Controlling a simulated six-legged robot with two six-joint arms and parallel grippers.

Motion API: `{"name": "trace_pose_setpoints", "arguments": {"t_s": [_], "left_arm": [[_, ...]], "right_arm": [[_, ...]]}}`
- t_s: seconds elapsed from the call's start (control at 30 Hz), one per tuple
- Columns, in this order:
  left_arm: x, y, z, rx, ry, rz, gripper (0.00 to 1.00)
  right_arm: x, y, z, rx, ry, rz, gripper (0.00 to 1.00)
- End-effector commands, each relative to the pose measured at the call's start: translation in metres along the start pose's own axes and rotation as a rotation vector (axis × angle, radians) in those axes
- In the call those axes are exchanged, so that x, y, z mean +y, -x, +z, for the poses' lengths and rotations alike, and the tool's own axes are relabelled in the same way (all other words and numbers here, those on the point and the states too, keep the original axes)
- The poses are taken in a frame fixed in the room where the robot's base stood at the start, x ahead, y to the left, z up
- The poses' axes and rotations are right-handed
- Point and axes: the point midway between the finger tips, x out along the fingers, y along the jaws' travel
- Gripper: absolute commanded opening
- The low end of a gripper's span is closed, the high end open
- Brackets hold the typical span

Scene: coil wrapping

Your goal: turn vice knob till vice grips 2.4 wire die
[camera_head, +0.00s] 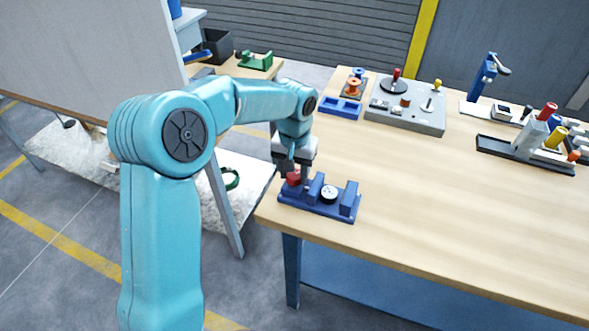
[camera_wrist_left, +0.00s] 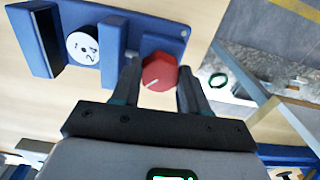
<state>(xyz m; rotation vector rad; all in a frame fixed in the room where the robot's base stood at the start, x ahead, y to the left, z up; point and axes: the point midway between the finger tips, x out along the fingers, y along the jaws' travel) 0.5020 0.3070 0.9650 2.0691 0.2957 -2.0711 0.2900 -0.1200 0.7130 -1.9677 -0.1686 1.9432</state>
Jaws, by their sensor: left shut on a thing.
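The blue vice (camera_head: 318,208) sits at the near left corner of the wooden table. The white round die (camera_head: 329,193) stands between its two blue jaw blocks; in the left wrist view the die (camera_wrist_left: 83,47) shows a partly readable "2.4" mark. I cannot tell whether both jaws touch it. The red vice knob (camera_head: 293,179) is at the vice's left end. My left gripper (camera_head: 298,172) comes down from above and is shut on the knob, with one finger on each side of the knob (camera_wrist_left: 159,72) in the left wrist view. My right gripper is not in view.
A grey board (camera_head: 410,118) with pegs and spools, a blue tray (camera_head: 340,108) and a dark rack (camera_head: 525,154) with coloured handles stand farther back. The table middle is clear. The table's left edge (camera_head: 266,198) is close to the vice.

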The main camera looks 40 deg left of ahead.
Motion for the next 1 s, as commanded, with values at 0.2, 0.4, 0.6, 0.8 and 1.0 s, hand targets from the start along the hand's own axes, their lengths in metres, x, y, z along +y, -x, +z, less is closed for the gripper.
{"name": "trace_pose_setpoints", "arguments": {"t_s": [0.2,0.4,0.6,0.8,1.0], "left_arm": [[0.0,0.002,-0.001,0.005,-0.205,-0.001,0.13],[0.0,0.002,-0.001,0.005,-0.395,-0.001,0.13],[0.0,0.002,-0.002,0.006,-0.585,-0.001,0.13],[0.0,0.002,-0.002,0.007,-0.775,-0.001,0.13],[0.001,0.002,-0.002,0.008,-0.965,-0.001,0.13]], "right_arm": [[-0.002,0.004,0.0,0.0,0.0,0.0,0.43],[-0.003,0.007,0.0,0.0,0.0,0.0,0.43],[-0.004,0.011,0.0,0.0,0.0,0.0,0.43],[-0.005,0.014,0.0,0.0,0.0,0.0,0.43],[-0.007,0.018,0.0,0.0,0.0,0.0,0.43]]}}
